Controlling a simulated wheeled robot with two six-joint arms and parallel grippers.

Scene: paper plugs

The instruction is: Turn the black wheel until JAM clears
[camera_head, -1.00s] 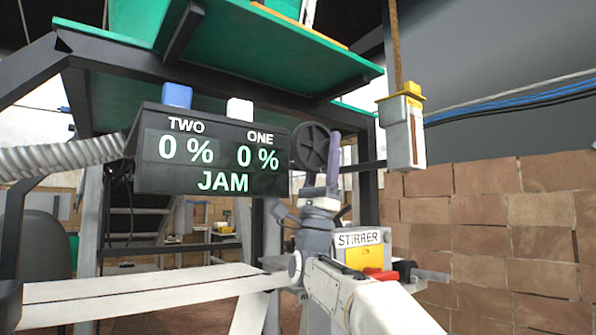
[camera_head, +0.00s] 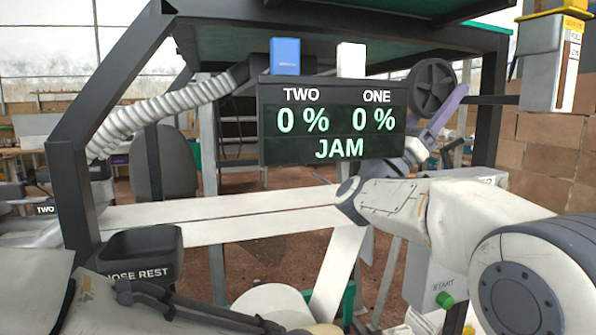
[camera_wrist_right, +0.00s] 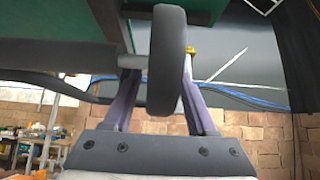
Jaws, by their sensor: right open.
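The black wheel (camera_head: 433,88) is mounted at the right end of the display, under the green deck. In the right wrist view the wheel (camera_wrist_right: 166,62) shows edge-on between the two purple fingers of my right gripper (camera_wrist_right: 158,88). That gripper (camera_head: 442,108) is open, with a finger on each side of the rim and a gap visible at least on the left. In the head view its fingers partly overlap the wheel. The dark display (camera_head: 330,149) reads TWO 0 %, ONE 0 % and JAM in lit letters. My left gripper is not in view.
A blue block (camera_head: 285,56) and a white block (camera_head: 351,60) sit on top of the display. A yellow-topped box (camera_head: 541,62) hangs at right. White paper strips (camera_head: 220,219) run below the display. A green START button (camera_head: 444,300) is at lower right. A ribbed hose (camera_head: 150,112) is at left.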

